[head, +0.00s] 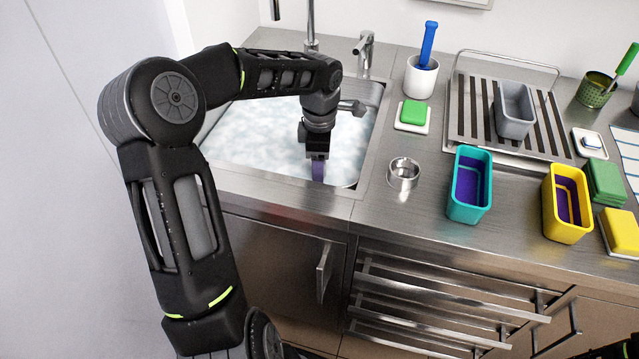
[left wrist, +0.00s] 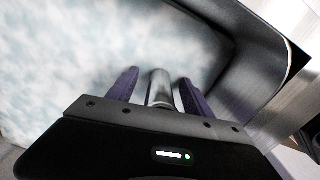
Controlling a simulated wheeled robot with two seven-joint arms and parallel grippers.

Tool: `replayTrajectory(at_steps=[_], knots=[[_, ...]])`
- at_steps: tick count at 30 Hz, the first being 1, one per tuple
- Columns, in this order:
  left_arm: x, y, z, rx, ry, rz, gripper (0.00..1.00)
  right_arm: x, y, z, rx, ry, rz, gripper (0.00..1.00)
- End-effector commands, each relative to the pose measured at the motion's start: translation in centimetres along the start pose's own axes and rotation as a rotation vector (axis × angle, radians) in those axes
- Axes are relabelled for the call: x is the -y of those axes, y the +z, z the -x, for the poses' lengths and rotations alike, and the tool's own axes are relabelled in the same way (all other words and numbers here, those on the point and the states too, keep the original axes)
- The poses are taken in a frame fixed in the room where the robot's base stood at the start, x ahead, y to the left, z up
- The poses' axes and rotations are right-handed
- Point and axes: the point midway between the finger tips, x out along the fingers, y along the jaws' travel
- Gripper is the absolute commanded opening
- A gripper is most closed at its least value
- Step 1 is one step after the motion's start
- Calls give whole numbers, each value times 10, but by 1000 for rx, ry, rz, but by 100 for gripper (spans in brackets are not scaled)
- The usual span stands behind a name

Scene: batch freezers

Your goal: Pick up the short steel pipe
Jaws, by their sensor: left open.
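My left gripper (head: 317,172) reaches down into the foamy water of the sink, near its front edge. In the left wrist view its two purple fingers (left wrist: 156,90) are open. A short grey steel cylinder, which looks like the short steel pipe (left wrist: 161,86), lies between the fingers with a gap at its left and little room at its right. Its lower part is hidden by the gripper body. In the head view the pipe is hidden behind the gripper.
The sink (head: 270,181) has a steel rim and a tap (head: 364,50) behind. Right of it on the counter stand a small steel ring-shaped cup (head: 403,168), a teal tub (head: 486,205), a yellow tub (head: 582,230), and a slatted rack (head: 470,110) with a grey tub (head: 514,128).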

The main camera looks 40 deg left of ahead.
Motion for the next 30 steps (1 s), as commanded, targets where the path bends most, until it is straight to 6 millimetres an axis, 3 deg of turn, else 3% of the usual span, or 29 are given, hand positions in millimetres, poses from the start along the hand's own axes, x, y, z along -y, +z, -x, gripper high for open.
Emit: replayTrajectory(at_steps=[11,30], knots=[[0,0,0,0,0,0,58,0,0,0,0,0,0,0],[0,0,0,0,0,1,6,0,0,0,0,0,0,0]])
